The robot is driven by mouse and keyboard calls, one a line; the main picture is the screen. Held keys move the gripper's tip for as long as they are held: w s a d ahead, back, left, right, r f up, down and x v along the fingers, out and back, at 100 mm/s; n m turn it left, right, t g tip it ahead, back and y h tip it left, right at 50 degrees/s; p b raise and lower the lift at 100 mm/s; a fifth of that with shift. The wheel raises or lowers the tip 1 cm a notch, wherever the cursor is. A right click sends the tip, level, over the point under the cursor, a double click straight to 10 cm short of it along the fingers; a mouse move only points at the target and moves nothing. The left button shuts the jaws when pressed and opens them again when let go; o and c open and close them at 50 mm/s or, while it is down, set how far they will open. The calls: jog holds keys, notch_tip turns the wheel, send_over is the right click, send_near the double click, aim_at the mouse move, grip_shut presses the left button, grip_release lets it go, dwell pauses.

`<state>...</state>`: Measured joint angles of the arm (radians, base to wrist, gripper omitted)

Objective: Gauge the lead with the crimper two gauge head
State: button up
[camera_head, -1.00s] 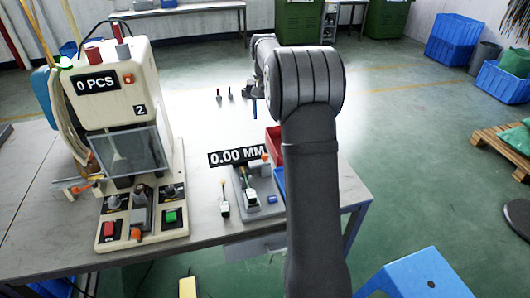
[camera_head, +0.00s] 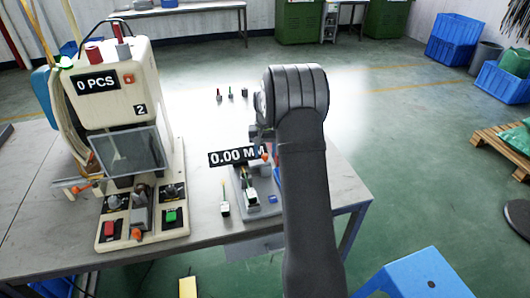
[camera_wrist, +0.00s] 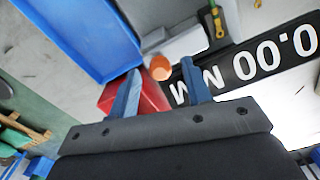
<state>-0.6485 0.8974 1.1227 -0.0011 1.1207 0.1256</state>
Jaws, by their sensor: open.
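The gauge (camera_head: 266,207) stands on the bench right of crimper two (camera_head: 125,85). Its black display (camera_head: 232,157) reads 0.00 MM. A short lead with a pale end (camera_head: 250,196) sits at the gauge; its yellow-green part shows in the wrist view (camera_wrist: 214,22). A similar piece (camera_head: 224,208) stands left of the gauge. My gripper (camera_wrist: 162,88) is open, with no held object visible between its blue fingers. The gauge's orange knob (camera_wrist: 159,67) appears beyond and between the fingertips. In the head view my arm hides the fingers.
Several small upright pieces (camera_head: 231,92) stand at the back of the bench. A red bin (camera_wrist: 108,98) and a blue bin (camera_wrist: 88,50) lie beside the gauge, mostly hidden by my arm in the head view.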

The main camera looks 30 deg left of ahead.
aim_at(253, 163)
jog(key=shift+f, duration=0.25)
jog(key=shift+c, duration=0.3)
grip_shut()
jog(key=shift+s+a, duration=1.65)
jog(key=shift+o, duration=0.3)
grip_release()
jog(key=shift+r, duration=0.1)
notch_tip(253, 163, up, 17)
jog(key=shift+r, duration=0.2)
jog(key=shift+f, duration=0.1)
